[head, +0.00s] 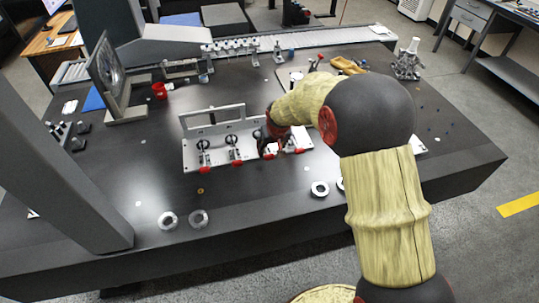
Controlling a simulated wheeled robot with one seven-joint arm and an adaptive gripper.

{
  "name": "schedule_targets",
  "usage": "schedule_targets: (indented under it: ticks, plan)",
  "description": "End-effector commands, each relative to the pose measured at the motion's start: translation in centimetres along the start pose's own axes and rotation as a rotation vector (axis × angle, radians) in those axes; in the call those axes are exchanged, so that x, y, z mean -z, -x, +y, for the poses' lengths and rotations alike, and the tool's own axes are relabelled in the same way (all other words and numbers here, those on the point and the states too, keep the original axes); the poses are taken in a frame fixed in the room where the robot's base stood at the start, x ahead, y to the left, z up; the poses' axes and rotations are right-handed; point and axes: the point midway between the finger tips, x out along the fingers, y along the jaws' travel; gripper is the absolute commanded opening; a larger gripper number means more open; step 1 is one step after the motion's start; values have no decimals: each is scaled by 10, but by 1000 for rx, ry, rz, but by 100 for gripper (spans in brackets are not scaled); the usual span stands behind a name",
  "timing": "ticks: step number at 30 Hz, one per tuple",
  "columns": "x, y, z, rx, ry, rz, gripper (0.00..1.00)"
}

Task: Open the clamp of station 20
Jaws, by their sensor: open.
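A light-grey clamp fixture (222,150) with an upright frame stands on the dark table, left of my arm. Toggle clamps with red-tipped handles sit along it, with a left clamp (204,157) and a second clamp (236,151) in clear view. Their red tips point toward the near table edge. My gripper (277,146) is at the fixture's right end, over the clamps there, and partly hides them. Its fingers are small and dark, and I cannot tell whether they touch a handle. No station number is readable, so I cannot tell which clamp is station 20.
The dark table (100,175) has metal rings near its front edge, including a left ring (169,220) and one nearer my arm (320,189). A red cup (159,91) and an upright plate on a stand (106,68) are behind. A grey column (60,160) rises at left.

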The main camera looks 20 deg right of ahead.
Motion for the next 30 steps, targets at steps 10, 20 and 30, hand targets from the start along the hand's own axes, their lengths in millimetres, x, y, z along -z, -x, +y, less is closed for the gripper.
schedule_targets:
  ticks: [10,20,30]
  plan:
    - [-3,-54,0,0,0,-3,50]
    - [-1,-68,0,0,0,-2,50]
    - [-1,-67,0,0,0,-2,39]
